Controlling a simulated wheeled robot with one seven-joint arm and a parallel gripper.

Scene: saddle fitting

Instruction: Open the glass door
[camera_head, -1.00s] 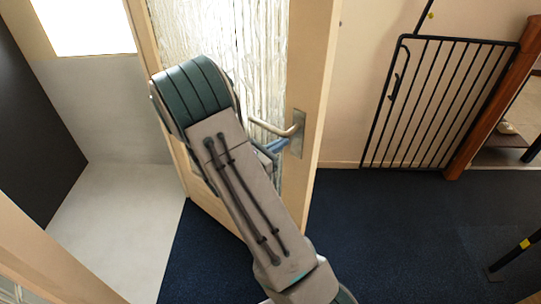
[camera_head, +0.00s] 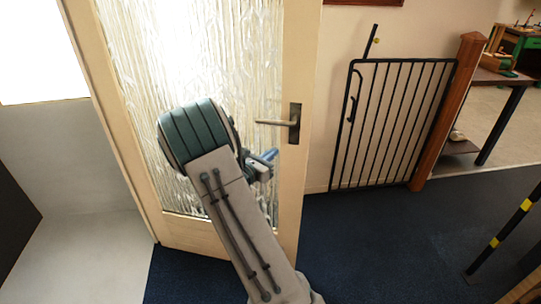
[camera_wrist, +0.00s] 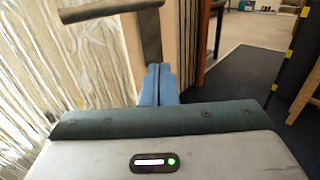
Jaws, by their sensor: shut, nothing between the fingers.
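The glass door (camera_head: 185,75) has a pale wooden frame and a rippled glass pane, and it stands ajar, with pale floor showing to its left. Its metal lever handle (camera_head: 276,122) sits on a dark plate at the right stile. The handle also shows at the top of the wrist view (camera_wrist: 110,10). My gripper (camera_head: 268,157) is just below the handle in the head view, beside the door. In the wrist view my blue fingers (camera_wrist: 158,78) are together with nothing between them, apart from the lever. My arm hides part of the pane.
A black barred gate (camera_head: 395,125) stands by the wall to the right, against a brown wooden post (camera_head: 450,110). A black pole with yellow bands (camera_head: 505,225) is at the far right. Dark blue carpet (camera_head: 385,240) lies open in front of the gate.

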